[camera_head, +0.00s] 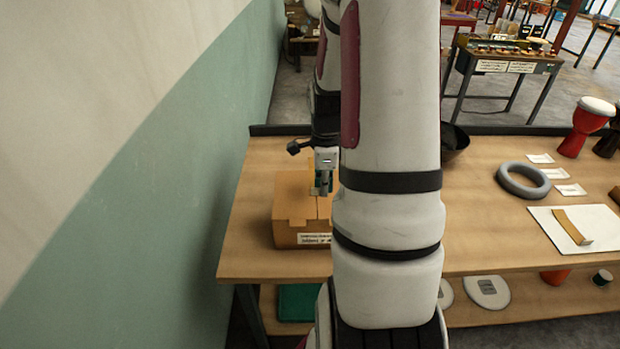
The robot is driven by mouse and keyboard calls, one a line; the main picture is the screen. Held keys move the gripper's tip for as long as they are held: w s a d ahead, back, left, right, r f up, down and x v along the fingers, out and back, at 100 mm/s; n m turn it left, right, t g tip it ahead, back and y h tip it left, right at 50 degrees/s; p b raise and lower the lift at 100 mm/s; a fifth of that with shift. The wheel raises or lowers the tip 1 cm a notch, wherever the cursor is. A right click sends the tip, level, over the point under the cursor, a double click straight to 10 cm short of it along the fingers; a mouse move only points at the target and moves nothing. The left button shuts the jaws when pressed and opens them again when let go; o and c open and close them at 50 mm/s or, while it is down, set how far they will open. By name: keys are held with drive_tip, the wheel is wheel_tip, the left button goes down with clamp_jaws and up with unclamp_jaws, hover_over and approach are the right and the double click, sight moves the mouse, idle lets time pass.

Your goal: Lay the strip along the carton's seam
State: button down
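The carton (292,210) is a brown cardboard box on the left part of the wooden table, with a white label (314,239) on its front. A line that looks like its top seam is partly covered by my gripper and arm. My gripper (324,188) is small in view, pointing down at the carton's top; I cannot tell whether it touches, is open, or holds anything. A tan strip (571,226) lies on a white sheet (600,222) at the right, its near end bent. My arm hides the carton's right side.
A grey ring (522,180), white cards (571,190) and a red goblet drum (584,127) stand right of my arm. A dark bowl (454,142) is partly behind the arm. A wall (190,190) closes the left side. Bare table (480,235) lies between arm and sheet.

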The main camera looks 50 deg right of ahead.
sight(322, 211)
drive_tip(key=shift+w+f+b, duration=0.15)
drive_tip(key=shift+f+b, duration=0.2)
drive_tip(key=shift+f, duration=0.5)
drive_tip(key=shift+f+b, duration=0.75)
drive_tip(key=shift+f, duration=0.8)
drive_tip(key=shift+f+b, duration=0.35)
drive_tip(key=shift+f, duration=0.3)
drive_tip(key=c, duration=1.7)
unclamp_jaws()
drive_tip(key=shift+r, duration=0.1)
wheel_tip(322, 211, up, 12)
drive_tip(key=shift+f, duration=0.2)
drive_tip(key=shift+r, duration=0.15)
